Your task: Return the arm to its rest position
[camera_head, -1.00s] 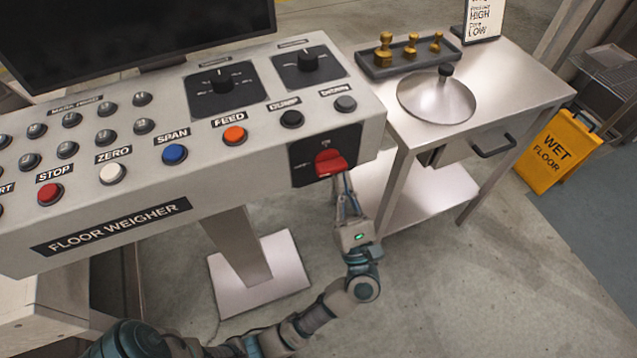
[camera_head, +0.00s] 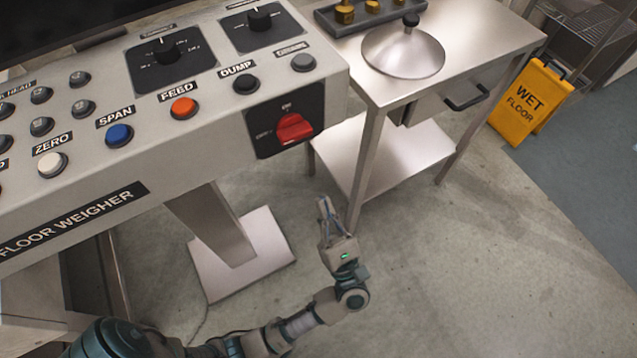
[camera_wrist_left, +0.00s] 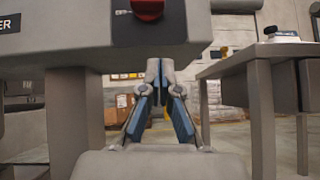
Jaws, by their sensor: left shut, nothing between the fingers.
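My left gripper (camera_head: 325,208) is shut and empty in the head view. It hangs in free air below and to the right of the floor weigher console (camera_head: 200,140), apart from it. In the left wrist view the gripper's fingers (camera_wrist_left: 160,68) meet at their tips with nothing between them. The red rotary switch (camera_head: 294,128) sits on the black plate at the console's front right corner, above the gripper. It also shows at the top of the left wrist view (camera_wrist_left: 147,8). My right gripper is in neither view.
A steel table (camera_head: 480,40) stands to the right, bearing a domed lid (camera_head: 403,52) and a tray of brass weights (camera_head: 345,12). A yellow wet floor sign (camera_head: 530,100) stands further right. The console's pedestal (camera_head: 212,225) is left of the gripper. Open floor lies at lower right.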

